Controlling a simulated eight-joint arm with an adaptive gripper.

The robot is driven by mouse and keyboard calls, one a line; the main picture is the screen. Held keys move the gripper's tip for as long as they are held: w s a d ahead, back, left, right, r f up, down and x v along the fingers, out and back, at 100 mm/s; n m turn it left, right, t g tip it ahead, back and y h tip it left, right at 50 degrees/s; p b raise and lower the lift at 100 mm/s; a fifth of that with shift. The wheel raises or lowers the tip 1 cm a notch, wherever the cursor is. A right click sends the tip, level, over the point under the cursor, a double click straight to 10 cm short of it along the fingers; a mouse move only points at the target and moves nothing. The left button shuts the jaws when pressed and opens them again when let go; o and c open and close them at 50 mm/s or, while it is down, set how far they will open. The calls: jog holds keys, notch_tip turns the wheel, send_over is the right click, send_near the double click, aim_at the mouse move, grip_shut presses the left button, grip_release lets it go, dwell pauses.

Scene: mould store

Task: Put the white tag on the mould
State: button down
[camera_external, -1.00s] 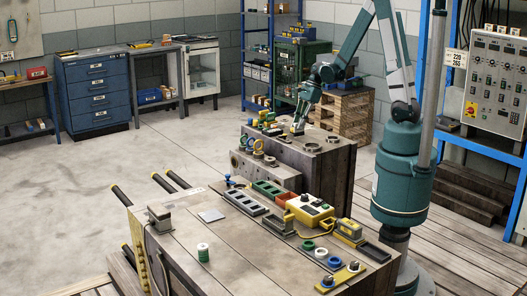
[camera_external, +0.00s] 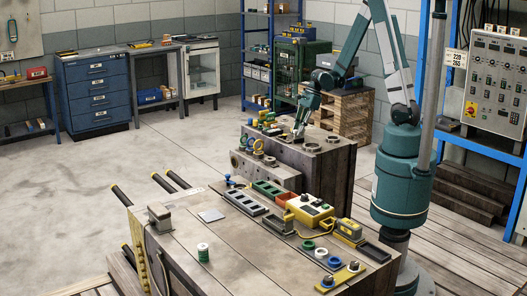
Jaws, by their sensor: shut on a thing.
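The mould (camera_external: 325,163) is a large grey-brown block with round rings on its top, standing behind the near bench. My gripper (camera_external: 299,134) points down at the mould's top, left of the rings.
Small coloured items (camera_external: 265,122) stand on the block's top left of my gripper. A lower block (camera_external: 262,170) with rings is in front.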

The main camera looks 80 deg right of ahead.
jog(key=shift+f, duration=0.15)
jog(key=c, duration=2.4)
grip_release()
jog(key=shift+r, duration=0.2)
jog(key=shift+p+v, duration=1.5)
jog(key=shift+v, duration=4.5)
jog(key=shift+a, duration=0.1)
